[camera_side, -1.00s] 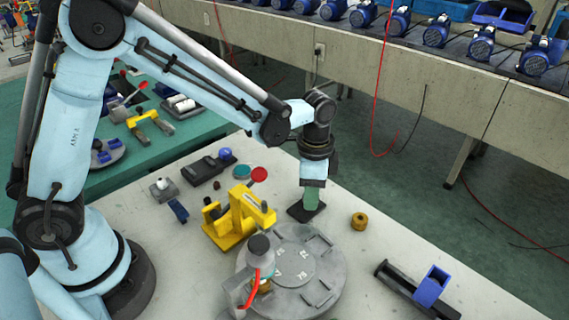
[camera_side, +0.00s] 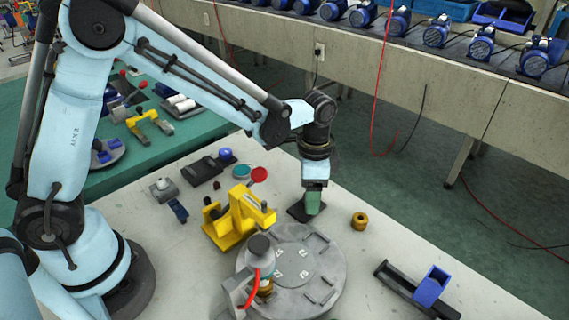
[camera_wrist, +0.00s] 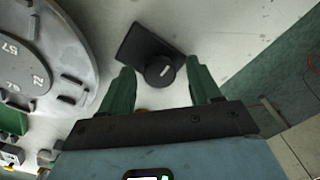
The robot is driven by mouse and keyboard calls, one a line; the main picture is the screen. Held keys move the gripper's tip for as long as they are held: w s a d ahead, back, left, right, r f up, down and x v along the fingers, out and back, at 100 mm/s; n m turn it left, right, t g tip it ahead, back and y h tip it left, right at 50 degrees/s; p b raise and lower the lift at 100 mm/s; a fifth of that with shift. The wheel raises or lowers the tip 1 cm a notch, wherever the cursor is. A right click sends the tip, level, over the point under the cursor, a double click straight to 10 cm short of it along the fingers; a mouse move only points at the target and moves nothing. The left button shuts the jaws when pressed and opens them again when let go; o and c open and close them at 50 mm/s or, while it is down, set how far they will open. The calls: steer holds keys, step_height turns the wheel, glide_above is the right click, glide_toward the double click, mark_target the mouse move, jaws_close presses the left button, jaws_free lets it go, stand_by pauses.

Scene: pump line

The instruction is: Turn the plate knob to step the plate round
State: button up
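The plate knob (camera_wrist: 160,71) is a round black knob with a short white mark, on a flat black base (camera_wrist: 133,43). In the side view the base (camera_side: 297,212) lies beyond the grey plate, and my fingers hide the knob. My gripper (camera_wrist: 159,66) points down over it with two green fingers spread, one on each side of the knob, with gaps showing. In the side view my gripper (camera_side: 313,203) is low over the base. The round grey plate (camera_side: 318,297), with numbers and raised slots, lies nearer the camera; part of it shows at left in the wrist view (camera_wrist: 75,62).
A yellow clamp-like fixture (camera_side: 232,228) stands left of the plate. A grey-capped unit with a red handle (camera_side: 252,288) stands at the plate's near edge. A brass part (camera_side: 359,221) lies right of the knob. A rail with a blue block (camera_side: 432,286) is at right.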

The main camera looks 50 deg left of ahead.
step_height(320, 180, up, 12)
stand_by(0.8)
steer(key=shift+a+r, duration=0.1)
steer(key=s+a+n+t, duration=0.7)
steer(key=s+a+n, duration=0.2)
steer(key=s+a, duration=0.1)
steer(key=shift+s+a, duration=0.15)
steer(key=shift+s, duration=0.4)
